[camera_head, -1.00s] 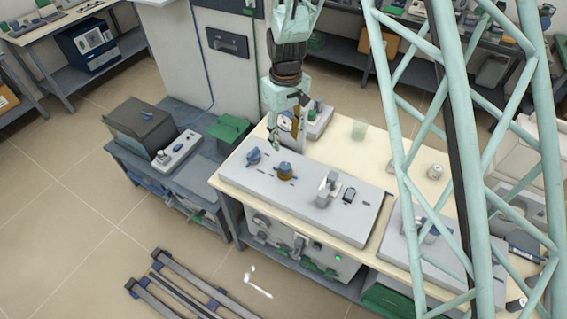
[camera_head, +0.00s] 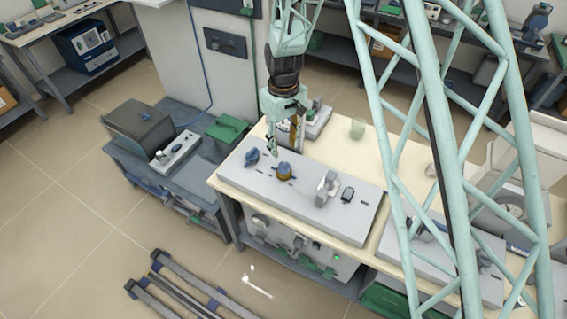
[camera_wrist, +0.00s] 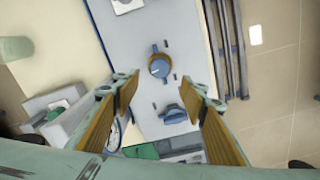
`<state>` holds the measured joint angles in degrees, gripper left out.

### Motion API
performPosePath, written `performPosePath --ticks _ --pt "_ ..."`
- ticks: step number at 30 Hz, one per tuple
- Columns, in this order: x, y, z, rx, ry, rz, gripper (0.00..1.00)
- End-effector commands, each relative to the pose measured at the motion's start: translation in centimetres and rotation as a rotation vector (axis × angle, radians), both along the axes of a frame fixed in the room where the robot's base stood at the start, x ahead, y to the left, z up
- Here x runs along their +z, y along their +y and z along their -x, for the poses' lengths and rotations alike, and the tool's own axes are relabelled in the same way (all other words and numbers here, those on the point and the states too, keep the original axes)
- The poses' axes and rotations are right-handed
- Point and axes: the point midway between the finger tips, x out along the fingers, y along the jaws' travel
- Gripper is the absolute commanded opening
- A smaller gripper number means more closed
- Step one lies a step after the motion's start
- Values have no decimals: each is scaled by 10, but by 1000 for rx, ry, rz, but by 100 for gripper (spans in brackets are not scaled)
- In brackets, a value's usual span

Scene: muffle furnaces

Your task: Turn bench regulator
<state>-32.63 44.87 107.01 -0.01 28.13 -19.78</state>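A round knob with a blue top and brass-coloured body (camera_head: 284,170) stands on a long grey panel (camera_head: 340,222) on the bench. I take it for the regulator. In the wrist view the knob (camera_wrist: 160,66) shows a blue face with a light mark and blue tabs at two sides. A second blue knob (camera_head: 252,156), with a bar handle, is on the panel's left end; it also shows in the wrist view (camera_wrist: 173,114). My gripper (camera_wrist: 162,92) is open and empty, pointing down above the panel. The brass knob lies ahead of the fingertips, apart from them.
A grey clamp-like fitting (camera_head: 327,187) and a small dark switch (camera_head: 347,195) stand on the panel, right of the brass knob. A dial gauge is partly hidden behind my fingers. A lower side table (camera_head: 190,177) is at left.

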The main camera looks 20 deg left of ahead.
Motion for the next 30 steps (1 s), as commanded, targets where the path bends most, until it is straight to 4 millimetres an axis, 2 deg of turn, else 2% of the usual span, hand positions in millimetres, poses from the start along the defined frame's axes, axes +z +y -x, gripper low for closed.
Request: performPosePath --ticks 21,30 --pt "-72 0 1 0 2 1 39" --pt "-95 0 0 0 1 1 39"
